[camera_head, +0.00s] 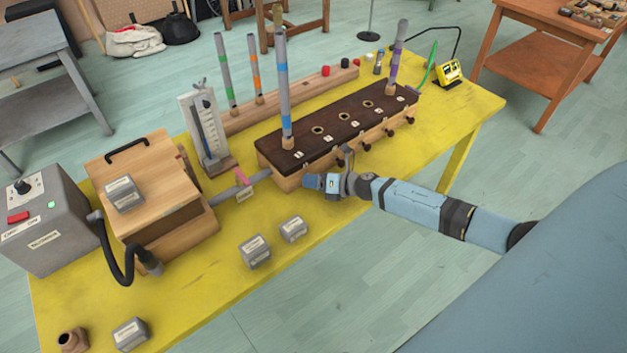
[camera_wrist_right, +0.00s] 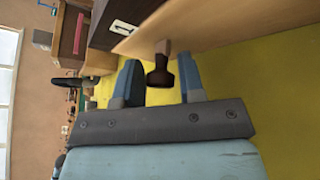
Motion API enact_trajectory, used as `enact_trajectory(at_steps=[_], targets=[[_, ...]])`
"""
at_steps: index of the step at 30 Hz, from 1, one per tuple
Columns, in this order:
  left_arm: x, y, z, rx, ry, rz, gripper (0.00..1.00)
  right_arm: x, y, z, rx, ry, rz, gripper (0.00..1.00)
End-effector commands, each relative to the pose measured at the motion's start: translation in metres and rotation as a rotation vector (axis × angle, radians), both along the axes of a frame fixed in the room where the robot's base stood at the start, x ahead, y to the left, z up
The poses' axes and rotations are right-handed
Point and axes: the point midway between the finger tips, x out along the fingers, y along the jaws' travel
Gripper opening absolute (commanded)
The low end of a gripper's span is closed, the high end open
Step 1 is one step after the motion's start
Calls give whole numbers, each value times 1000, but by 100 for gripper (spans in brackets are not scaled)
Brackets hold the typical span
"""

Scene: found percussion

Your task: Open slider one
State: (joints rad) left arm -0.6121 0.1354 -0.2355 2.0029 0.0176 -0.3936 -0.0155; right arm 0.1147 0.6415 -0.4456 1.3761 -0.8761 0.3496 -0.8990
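The wind chest (camera_head: 345,126) is a long dark-topped wooden box on the yellow table, with a row of dark slider knobs along its front. My right gripper (camera_head: 311,181) is at the front of its left end, where it hides the knob there. In the right wrist view, one dark slider knob (camera_wrist_right: 160,68) sticks out of the pale wooden front (camera_wrist_right: 205,22). The gripper's two blue fingers (camera_wrist_right: 157,82) stand on either side of this knob, open, with gaps visible. My left gripper is not in view.
Striped pipes (camera_head: 284,90) stand on the chest. A gauge stand (camera_head: 206,130), a wooden bellows box (camera_head: 150,185) and a grey blower box (camera_head: 45,225) are to the left. Small grey weights (camera_head: 255,250) lie on the yellow table (camera_head: 330,235), whose front strip is otherwise mostly clear.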

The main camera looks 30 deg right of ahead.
Motion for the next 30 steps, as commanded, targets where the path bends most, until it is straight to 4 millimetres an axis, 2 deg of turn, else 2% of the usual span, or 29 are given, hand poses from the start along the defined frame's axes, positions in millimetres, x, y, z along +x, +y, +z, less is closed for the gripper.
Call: enact_trajectory(at_steps=[5,9,10,16,22,30], targets=[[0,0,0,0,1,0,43,0,0,0,0,0,0,36],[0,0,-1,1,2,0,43,0,0,0,0,0,0,4],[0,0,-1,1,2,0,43,0,0,0,0,0,0,0],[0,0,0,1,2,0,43,-5,-1,0,1,1,0,0],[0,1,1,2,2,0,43,-28,-3,0,0,0,0,0],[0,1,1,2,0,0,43,-29,-3,1,0,-2,0,0]])
